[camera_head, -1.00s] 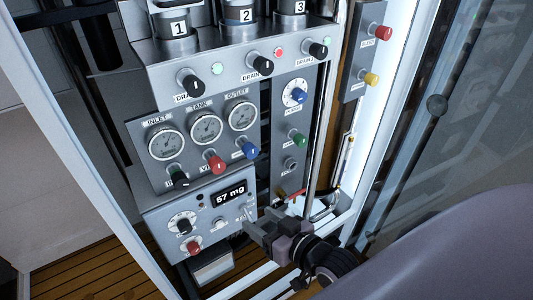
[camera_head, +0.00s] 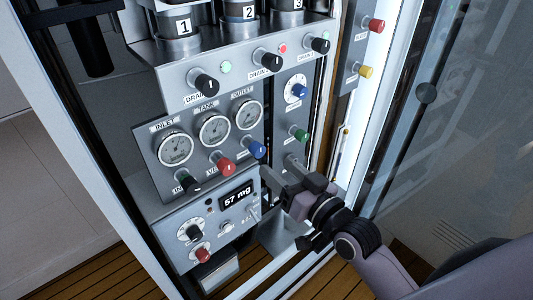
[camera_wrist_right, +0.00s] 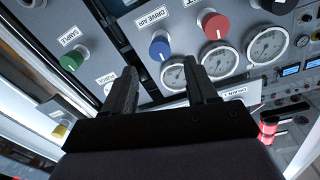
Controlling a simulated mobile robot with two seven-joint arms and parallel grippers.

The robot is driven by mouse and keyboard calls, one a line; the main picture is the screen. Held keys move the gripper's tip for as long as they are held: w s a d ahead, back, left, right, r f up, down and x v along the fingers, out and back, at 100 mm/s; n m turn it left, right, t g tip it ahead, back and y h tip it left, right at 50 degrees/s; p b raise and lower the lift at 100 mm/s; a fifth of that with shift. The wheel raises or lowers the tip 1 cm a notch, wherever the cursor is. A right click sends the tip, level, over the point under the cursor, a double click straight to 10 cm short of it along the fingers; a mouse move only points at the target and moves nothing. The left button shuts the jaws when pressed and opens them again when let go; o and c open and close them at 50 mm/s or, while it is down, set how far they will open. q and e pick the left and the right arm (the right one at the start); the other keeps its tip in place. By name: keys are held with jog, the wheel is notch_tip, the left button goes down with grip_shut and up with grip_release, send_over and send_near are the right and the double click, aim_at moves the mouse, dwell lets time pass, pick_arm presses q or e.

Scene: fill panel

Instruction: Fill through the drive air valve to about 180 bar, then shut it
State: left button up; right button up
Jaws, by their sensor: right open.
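The drive air valve is a blue knob (camera_head: 257,150) below the outlet gauge (camera_head: 248,115) on the gauge panel. In the right wrist view the blue knob (camera_wrist_right: 160,47) carries a "DRIVE AIR" label and shows beyond the gap between the fingers. My right gripper (camera_head: 284,178) is open and empty, below and a little right of the knob, apart from it. Its two fingers also show in the right wrist view (camera_wrist_right: 162,88). The inlet gauge (camera_head: 174,147) and tank gauge (camera_head: 215,130) are in view; their readings are too small to tell. My left gripper is not in view.
A red knob (camera_head: 226,166) and a dark inlet knob (camera_head: 190,184) sit beside the blue one. A green sample knob (camera_head: 300,135) and a blue-centred dial (camera_head: 296,92) are on the narrow panel. A display (camera_head: 237,195) reads 57 mg. A cabinet frame post (camera_head: 385,115) stands right.

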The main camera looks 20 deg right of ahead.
aim_at(261, 153)
jog(key=shift+p+x, duration=0.3)
jog(key=shift+x, duration=3.1)
jog(key=c, duration=1)
